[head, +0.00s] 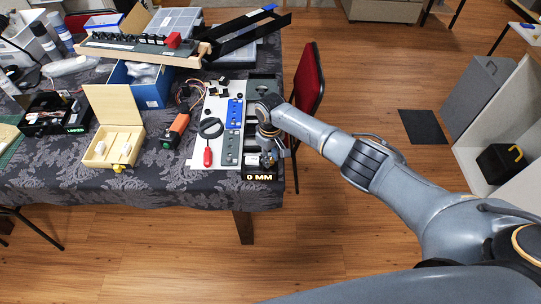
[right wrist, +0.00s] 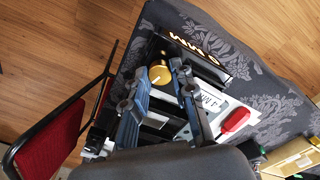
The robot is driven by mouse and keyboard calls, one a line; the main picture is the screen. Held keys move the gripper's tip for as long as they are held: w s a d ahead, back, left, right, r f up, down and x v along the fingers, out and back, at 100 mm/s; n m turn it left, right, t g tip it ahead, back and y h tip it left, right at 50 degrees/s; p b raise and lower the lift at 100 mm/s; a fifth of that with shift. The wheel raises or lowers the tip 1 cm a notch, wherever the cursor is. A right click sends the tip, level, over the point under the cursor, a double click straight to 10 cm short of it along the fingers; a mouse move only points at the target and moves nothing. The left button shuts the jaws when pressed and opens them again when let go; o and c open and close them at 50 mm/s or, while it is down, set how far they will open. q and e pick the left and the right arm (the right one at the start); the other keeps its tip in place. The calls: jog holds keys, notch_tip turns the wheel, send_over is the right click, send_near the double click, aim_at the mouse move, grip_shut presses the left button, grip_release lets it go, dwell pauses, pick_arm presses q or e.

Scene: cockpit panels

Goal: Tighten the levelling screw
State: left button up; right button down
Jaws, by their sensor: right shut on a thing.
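The levelling screw has a round brass-coloured knob (right wrist: 160,73), seen in the right wrist view near the table's edge. My right gripper (right wrist: 159,76) has one finger on each side of this knob and is shut on it. In the head view my right gripper (head: 268,157) points down at the front right end of the table, and it mostly hides the knob there. A black panel reading "0 MM" (head: 259,177) stands at the table's front edge, just in front of the gripper. My left gripper is not in view.
A wooden box (head: 103,153) stands further left. A red chair (head: 307,80) stands close to the table's right edge.

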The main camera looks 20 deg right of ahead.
aim_at(271, 160)
dwell(0.5)
jog(key=c, duration=1.1)
grip_release()
jog(key=shift+r, duration=0.1)
jog(key=shift+d+r, duration=0.1)
jog(key=shift+r, duration=3.75)
